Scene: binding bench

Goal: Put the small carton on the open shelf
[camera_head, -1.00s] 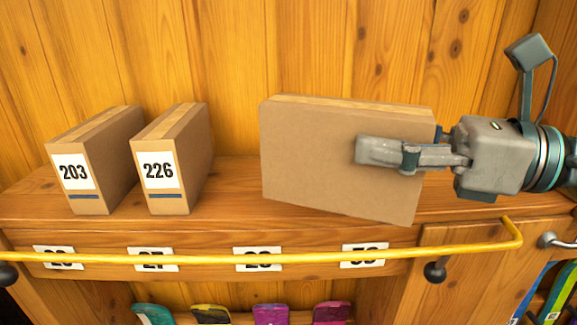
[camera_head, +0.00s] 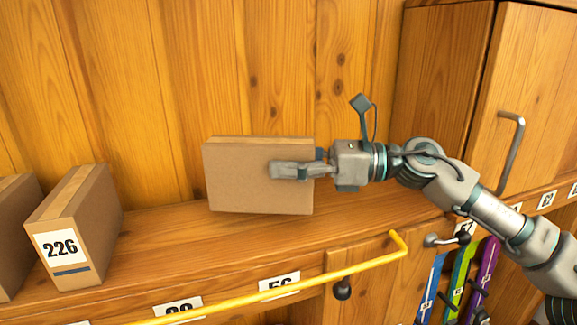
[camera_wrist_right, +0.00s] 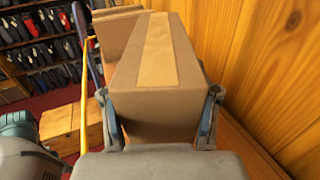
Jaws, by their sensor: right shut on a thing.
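The small carton (camera_head: 240,178) is plain brown cardboard with a paler tape strip along its top. In the head view it is upright at the open shelf (camera_head: 175,230), its broad side facing me. I cannot tell whether its base touches the shelf. My right gripper (camera_head: 290,170) is shut on its right end, one finger across the near face. In the right wrist view the carton (camera_wrist_right: 157,75) sits between both fingers of the right gripper (camera_wrist_right: 160,115). My left gripper is not in view.
Carton 226 (camera_head: 75,228) stands on the shelf at left, with another carton (camera_head: 14,235) partly cut off beside it. A yellow rail (camera_head: 290,293) runs along the shelf front. A closed cabinet (camera_head: 530,100) is at right. Bare shelf lies between 226 and the held carton.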

